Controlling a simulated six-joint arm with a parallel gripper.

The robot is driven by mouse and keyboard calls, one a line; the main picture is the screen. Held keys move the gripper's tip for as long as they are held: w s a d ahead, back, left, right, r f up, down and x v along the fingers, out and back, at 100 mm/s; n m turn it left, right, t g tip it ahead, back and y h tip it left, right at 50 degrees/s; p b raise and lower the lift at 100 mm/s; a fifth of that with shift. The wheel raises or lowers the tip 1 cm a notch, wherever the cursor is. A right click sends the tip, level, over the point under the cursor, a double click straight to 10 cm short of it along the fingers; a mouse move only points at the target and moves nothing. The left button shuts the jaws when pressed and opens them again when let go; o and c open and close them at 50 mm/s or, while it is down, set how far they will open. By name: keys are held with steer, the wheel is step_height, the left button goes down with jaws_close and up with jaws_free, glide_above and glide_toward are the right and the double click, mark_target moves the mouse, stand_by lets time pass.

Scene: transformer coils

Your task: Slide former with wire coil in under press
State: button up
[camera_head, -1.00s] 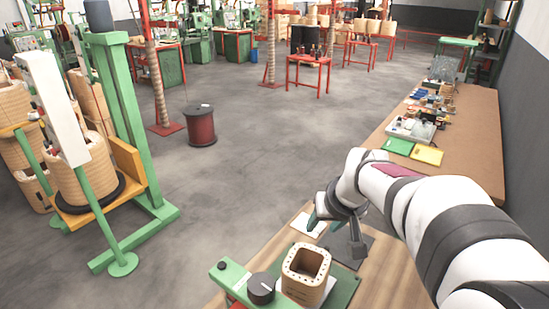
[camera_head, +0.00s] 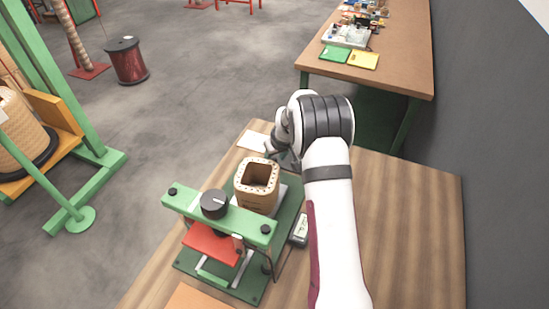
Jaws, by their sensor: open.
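The former with its wire coil (camera_head: 258,190) is a tan, hollow, square-sided block with small holes around its top rim. It stands upright at the back of the press's green base, behind the crossbar and outside the press opening. The press has a green crossbar (camera_head: 238,220) with a black knob, and a red plate (camera_head: 211,243) below the bar. My gripper (camera_head: 277,152) is just behind the former, mostly hidden by my own arm. Its jaws are open, and contact with the former cannot be made out.
The wooden bench (camera_head: 405,225) is clear to the right of my arm. A white sheet (camera_head: 253,141) lies at its back edge, and a small meter (camera_head: 299,230) stands beside the press base. A brown sheet (camera_head: 197,298) lies at the front. A second table (camera_head: 410,65) stands behind.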

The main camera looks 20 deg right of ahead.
steer(key=shift+w+f, duration=0.2)
steer(key=shift+f, duration=0.35)
steer(key=shift+c, duration=0.2)
jaws_close()
stand_by(0.9)
